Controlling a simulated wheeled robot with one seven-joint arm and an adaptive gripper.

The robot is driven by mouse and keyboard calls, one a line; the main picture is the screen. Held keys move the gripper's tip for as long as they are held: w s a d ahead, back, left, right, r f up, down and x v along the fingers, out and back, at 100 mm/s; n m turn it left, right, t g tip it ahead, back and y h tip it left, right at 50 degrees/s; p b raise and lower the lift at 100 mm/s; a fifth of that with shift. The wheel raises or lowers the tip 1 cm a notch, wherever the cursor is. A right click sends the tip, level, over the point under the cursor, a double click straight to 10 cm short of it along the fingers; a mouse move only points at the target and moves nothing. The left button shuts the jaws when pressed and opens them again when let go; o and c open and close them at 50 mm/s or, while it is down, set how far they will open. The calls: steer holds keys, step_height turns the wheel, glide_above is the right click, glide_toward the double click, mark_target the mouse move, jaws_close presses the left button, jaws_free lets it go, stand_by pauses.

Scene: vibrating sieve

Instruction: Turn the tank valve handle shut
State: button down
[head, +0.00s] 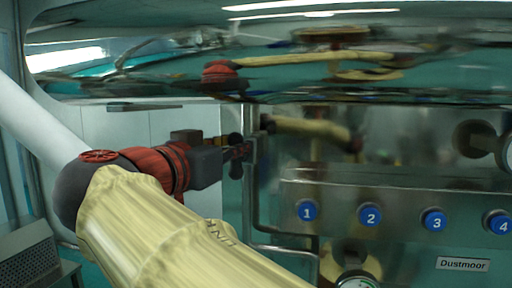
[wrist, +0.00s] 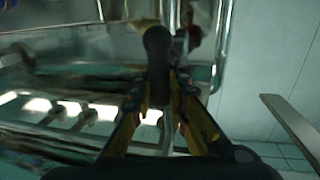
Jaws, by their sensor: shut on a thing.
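The tank valve handle (wrist: 157,45) is a dark bar with a rounded end, seen in the upper middle of the wrist view. My gripper (wrist: 166,88) has its black and yellow fingers on both sides of the handle and is shut on it. In the head view my gripper (head: 238,152) reaches right to the left edge of the steel tank (head: 340,185). A dark upright part, apparently the handle (head: 236,142), shows at its fingertips there. The fingers hide part of the handle, and its exact angle is hard to tell.
Numbered blue buttons (head: 370,215) line the tank front, with a "Dustmoor" label (head: 463,264) below. A gauge (head: 357,281) sits low in front. A bent metal pipe (head: 252,205) runs down the tank's left side. A pale tiled wall (wrist: 265,60) stands right in the wrist view.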

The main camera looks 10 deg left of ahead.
steer(key=shift+f+n+b, duration=0.1)
steer(key=shift+n+b, duration=0.2)
steer(key=shift+b, duration=0.05)
steer(key=n+b, duration=0.3)
steer(key=shift+a+f+t+b, duration=0.2)
steer(key=shift+a+t+b, duration=0.1)
steer(key=shift+t, duration=0.1)
steer(key=shift+w+a+f+n+t+y+b, duration=0.1)
steer(key=shift+a+f+n+t+y+b, duration=0.45)
steer(key=shift+n, duration=2.2)
steer(key=shift+s+d+r+n+t+y+b, duration=0.1)
steer(key=shift+n+y+b, duration=0.4)
steer(key=shift+n+b, duration=1.55)
steer(key=shift+w+a+f+n+t+y+b, duration=0.1)
steer(key=shift+a+f+n+t+y+b, duration=0.35)
steer(key=shift+n, duration=2.95)
steer(key=shift+d+r+n+y, duration=0.15)
steer(key=shift+d+n+y, duration=0.1)
steer(key=shift+n+y, duration=0.05)
steer(key=c, duration=1.7)
jaws_free()
steer(key=shift+c, duration=0.2)
